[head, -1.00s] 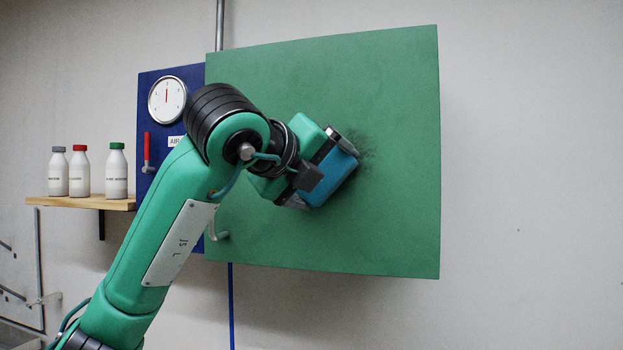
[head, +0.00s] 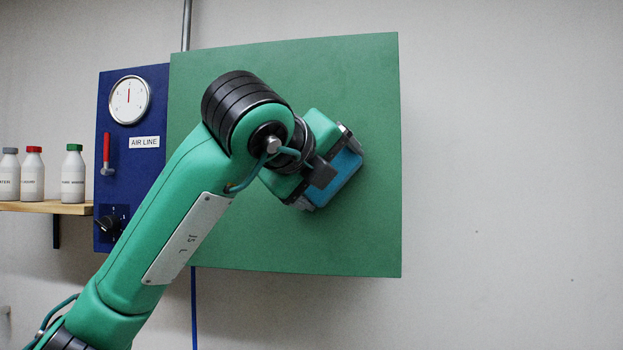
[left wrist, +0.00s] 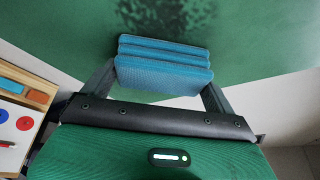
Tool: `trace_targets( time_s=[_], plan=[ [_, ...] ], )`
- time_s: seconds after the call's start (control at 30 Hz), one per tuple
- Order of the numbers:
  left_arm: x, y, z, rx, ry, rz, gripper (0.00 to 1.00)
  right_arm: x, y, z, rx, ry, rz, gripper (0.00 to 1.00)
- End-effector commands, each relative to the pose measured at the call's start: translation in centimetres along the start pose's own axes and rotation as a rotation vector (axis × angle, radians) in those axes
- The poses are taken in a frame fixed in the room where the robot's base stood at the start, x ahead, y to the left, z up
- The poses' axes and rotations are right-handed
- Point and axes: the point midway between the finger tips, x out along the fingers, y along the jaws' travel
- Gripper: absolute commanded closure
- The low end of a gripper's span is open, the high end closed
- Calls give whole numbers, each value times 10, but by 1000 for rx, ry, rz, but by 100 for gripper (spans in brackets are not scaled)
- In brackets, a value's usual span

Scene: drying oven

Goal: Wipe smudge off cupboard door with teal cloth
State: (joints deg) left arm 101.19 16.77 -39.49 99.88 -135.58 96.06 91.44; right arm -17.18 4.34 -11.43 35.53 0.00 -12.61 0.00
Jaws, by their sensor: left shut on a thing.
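The green cupboard door (head: 370,95) hangs at the middle of the head view. My left gripper (head: 330,179) is in front of its right half. It is shut on the folded teal cloth (head: 348,172), which also shows between the fingers in the left wrist view (left wrist: 163,66). The cloth is at the door face; I cannot tell whether it touches. The dark speckled smudge (left wrist: 165,13) shows on the door just beyond the cloth in the left wrist view. In the head view the smudge is hidden behind my gripper. My right gripper is not in view.
A blue air-line panel (head: 122,160) with a gauge (head: 129,100) and a red lever (head: 106,153) adjoins the door's left side. A wooden shelf (head: 60,208) with three bottles is farther left. The wall right of the door is clear.

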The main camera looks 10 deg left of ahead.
Motion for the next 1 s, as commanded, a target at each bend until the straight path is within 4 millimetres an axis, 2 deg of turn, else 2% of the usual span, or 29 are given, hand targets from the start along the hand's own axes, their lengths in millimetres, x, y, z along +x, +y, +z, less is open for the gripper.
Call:
trace_targets(
  time_s=[0.2,0.53,0.73,1.0],
  plan=[
    [6,-8,-8,-1,-1,2,31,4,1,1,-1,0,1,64],
    [-1,-20,3,-3,-2,2,31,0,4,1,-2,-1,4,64],
    [-3,-14,7,-4,-4,3,31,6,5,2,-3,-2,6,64],
    [-11,3,23,-4,-4,3,31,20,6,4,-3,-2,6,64]
  ],
)
